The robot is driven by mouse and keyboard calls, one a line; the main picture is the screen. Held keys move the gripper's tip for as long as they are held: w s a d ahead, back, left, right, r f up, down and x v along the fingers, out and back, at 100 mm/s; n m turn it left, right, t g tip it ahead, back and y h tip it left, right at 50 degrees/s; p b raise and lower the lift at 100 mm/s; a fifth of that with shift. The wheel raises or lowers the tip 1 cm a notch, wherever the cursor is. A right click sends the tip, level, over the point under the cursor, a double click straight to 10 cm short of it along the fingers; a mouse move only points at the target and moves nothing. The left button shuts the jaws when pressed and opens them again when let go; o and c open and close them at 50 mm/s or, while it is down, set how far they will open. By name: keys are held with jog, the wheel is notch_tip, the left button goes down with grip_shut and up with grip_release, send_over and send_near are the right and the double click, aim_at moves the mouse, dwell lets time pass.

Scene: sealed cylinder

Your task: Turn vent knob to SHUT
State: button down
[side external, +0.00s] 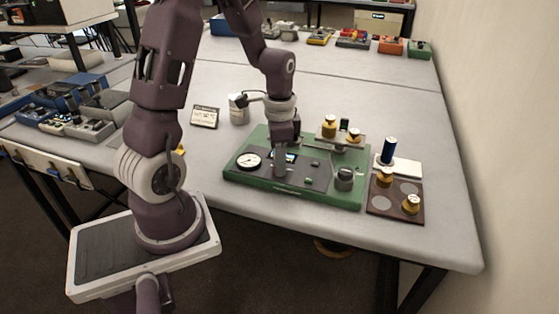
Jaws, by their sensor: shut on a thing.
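The green unit (240,178) stands on the table with a dark front panel. My gripper (280,170) points down over the middle of this panel, its fingers reaching close to the surface. It is shut on what seems to be the vent knob, which the fingers hide. The knob's pointer and the SHUT marking cannot be read at this size. A round white gauge (249,160) sits on the panel left of the fingers. A small lit display (290,157) shows partly behind them.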

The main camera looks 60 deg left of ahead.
jog(key=n, duration=1.1)
jog(key=shift+n, duration=2.1)
jog(key=c, duration=1.2)
grip_release()
jog(key=shift+o, duration=0.2)
jog(key=shift+r, duration=0.15)
notch_tip(320, 180, up, 7)
jog(key=shift+f, duration=0.1)
